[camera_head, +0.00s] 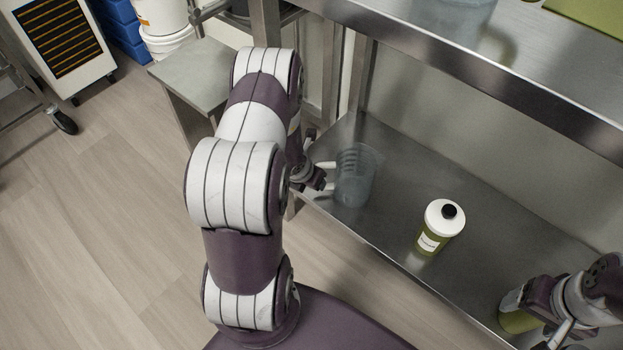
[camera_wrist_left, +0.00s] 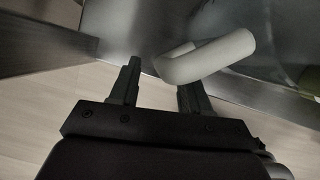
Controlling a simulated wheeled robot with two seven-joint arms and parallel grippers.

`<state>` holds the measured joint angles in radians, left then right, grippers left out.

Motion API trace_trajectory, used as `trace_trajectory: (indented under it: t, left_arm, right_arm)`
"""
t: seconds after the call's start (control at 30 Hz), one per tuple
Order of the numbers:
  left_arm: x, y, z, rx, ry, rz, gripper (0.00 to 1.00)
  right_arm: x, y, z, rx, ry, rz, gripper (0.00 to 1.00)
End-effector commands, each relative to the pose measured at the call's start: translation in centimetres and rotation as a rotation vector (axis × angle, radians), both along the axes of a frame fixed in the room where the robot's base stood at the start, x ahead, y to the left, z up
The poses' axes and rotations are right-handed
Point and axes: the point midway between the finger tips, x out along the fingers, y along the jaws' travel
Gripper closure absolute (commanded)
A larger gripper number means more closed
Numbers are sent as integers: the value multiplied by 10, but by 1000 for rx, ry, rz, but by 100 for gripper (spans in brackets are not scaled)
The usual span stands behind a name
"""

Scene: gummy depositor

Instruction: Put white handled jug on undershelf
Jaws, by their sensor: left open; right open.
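The jug (camera_head: 356,176) is a translucent grey-blue vessel standing upright on the undershelf (camera_head: 395,205), near its left end. Its white handle (camera_head: 327,164) points left, and it fills the upper middle of the left wrist view (camera_wrist_left: 212,57). My left gripper (camera_head: 318,178) is at the handle, partly hidden by my own arm. In the left wrist view its two dark fingers (camera_wrist_left: 160,85) are apart, with the near end of the handle close to the right finger; contact cannot be told. My right gripper (camera_head: 548,318) is open at the lower right, beside a green container.
A bottle with a white top and black cap (camera_head: 440,225) stands on the undershelf right of the jug. The green container (camera_head: 518,320) is partly hidden by my right gripper. The upper table (camera_head: 470,50) overhangs the shelf. A steel post stands just left of the jug.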

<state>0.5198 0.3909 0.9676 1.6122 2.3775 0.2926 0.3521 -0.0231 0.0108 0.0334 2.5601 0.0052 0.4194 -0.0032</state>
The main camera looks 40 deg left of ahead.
Motion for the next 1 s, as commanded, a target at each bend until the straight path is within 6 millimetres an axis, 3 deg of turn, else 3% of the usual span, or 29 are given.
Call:
trace_trajectory:
  t: [0.33,0.57,0.63,0.73,0.8,0.9,1.0]
  left_arm:
    - [-33,0,83,2,-3,2,53]
    - [-48,-2,111,3,-1,-14,53]
    - [-43,-12,121,28,-9,-130,53]
    - [-30,-52,151,127,-36,-572,53]
    - [-31,-94,179,239,-64,-1037,53]
    - [-55,-141,212,424,-94,-1737,53]
    - [-84,-162,235,605,-97,-2344,53]
  right_arm:
    - [0,0,51,0,-1,0,26]
    - [0,0,64,0,0,0,26]
    - [0,0,65,0,0,0,26]
    - [0,0,64,0,0,0,26]
    - [0,0,64,0,0,0,26]
    - [0,0,63,0,0,0,26]
    - [0,0,63,0,0,0,26]
